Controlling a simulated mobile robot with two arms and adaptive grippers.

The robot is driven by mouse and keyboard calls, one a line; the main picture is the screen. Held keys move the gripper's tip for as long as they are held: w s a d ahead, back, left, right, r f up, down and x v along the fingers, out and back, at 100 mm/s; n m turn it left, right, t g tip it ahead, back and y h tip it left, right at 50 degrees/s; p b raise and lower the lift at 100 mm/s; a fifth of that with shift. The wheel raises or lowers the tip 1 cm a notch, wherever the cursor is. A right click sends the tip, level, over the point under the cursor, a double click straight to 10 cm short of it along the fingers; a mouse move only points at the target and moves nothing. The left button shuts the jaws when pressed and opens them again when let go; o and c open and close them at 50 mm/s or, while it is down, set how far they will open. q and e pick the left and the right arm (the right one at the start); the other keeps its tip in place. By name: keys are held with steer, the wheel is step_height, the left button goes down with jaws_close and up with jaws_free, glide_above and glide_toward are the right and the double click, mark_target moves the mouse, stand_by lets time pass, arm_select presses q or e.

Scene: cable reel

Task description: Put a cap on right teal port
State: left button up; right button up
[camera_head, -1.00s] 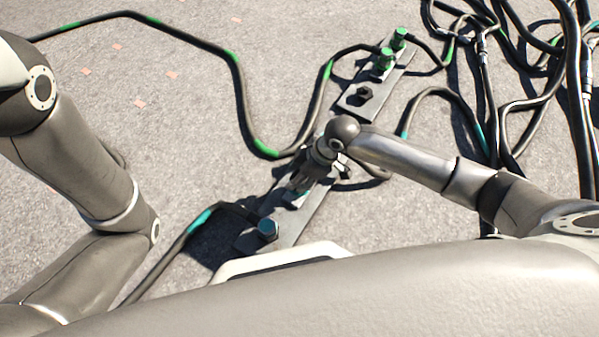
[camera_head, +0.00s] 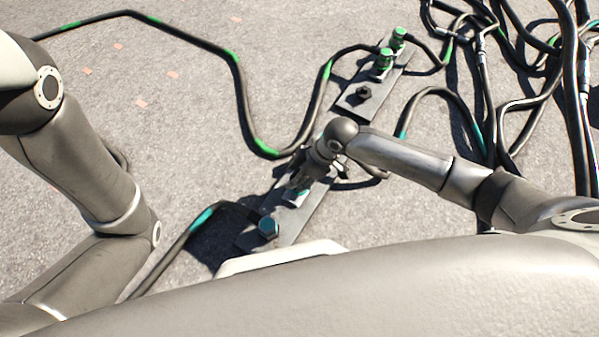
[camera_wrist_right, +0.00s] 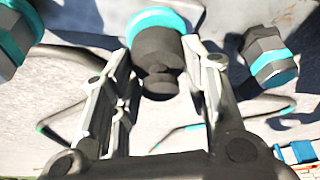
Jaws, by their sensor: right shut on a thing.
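My right gripper (camera_head: 300,184) is low over the near part of the grey metal plate (camera_head: 312,212). In the right wrist view its fingers (camera_wrist_right: 155,85) are shut on a dark, stepped, round piece (camera_wrist_right: 158,62), which looks like the cap. A teal ring (camera_wrist_right: 160,18) shows directly behind this piece. I cannot tell whether the cap is fully seated. A teal-topped port (camera_head: 268,228) stands at the plate's near end, apart from the gripper. Another dark hex piece with a teal band (camera_wrist_right: 268,58) is to the right in the wrist view. My left gripper is out of view.
Two green fittings (camera_head: 383,60) (camera_head: 398,38) and a bare dark port (camera_head: 363,92) stand on the far plate. A teal-marked cable (camera_head: 203,217) meets the near plate. Many black cables (camera_head: 490,100) tangle at the right. Pavement at upper left is mostly clear.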

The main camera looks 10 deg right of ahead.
steer(key=shift+f, duration=0.2)
steer(key=o, duration=1.1)
